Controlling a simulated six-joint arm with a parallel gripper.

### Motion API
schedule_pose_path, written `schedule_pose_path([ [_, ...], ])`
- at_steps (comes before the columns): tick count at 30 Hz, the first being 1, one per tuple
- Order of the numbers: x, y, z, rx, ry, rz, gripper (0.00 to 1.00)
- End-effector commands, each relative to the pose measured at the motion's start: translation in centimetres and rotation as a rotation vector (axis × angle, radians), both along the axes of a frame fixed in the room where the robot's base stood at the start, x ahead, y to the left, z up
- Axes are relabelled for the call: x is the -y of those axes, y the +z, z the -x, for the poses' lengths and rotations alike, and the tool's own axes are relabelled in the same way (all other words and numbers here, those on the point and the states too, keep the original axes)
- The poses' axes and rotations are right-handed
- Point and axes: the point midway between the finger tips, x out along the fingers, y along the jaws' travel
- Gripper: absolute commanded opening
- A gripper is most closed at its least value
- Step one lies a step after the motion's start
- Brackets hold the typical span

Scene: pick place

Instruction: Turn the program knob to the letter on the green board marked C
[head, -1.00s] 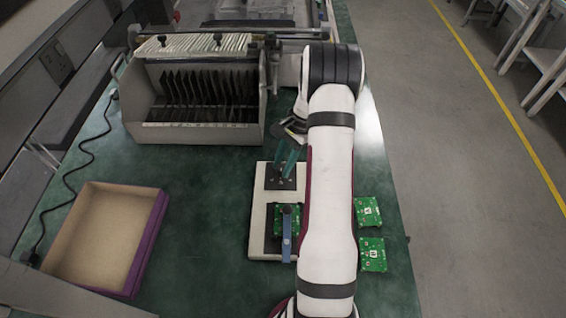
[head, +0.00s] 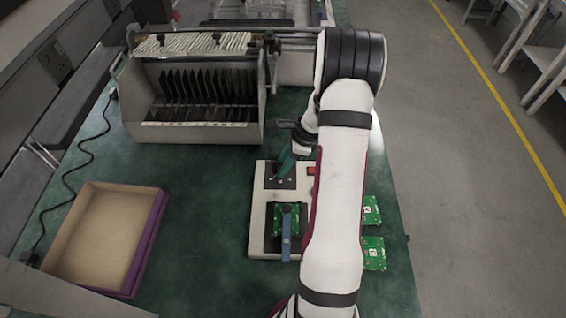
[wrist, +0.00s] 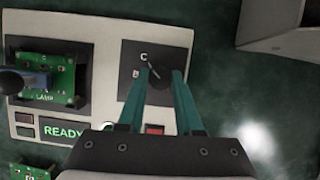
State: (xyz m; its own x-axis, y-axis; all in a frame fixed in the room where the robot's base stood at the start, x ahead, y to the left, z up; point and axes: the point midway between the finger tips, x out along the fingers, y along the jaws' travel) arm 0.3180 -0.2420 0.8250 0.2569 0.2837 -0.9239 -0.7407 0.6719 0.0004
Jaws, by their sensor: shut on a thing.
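The program knob (wrist: 155,73) sits on a dark square plate (wrist: 130,93) with the letters C and B beside it. My gripper (wrist: 160,72) is shut on the knob, with a teal finger on each side. A light mark on the knob slants up and left, roughly towards the C; its exact setting is hard to tell. In the head view my gripper (head: 284,172) is over the same plate and hides the knob. A green board (head: 288,217) lies in the fixture's dark recess, also in the wrist view (wrist: 62,75). I cannot read its letter.
The white fixture (head: 257,225) has a lit READY display (wrist: 63,131), a red button (wrist: 155,130) and a blue clamp (head: 286,240) over the board. Loose green boards (head: 373,255) lie to the right. An empty tray (head: 105,235) stands left, a slotted rack (head: 200,132) behind.

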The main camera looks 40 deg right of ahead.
Motion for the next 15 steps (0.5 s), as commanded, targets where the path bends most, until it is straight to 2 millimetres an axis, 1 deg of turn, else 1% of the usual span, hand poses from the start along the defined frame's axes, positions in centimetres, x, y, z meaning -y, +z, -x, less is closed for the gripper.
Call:
schedule_pose_path([
  [6, 0.03, 0.05, 0.04, 0.001, -0.043, 0.001, 0.00],
  [15, 0.04, 0.04, 0.03, 0.001, -0.051, 0.001, 0.00],
])
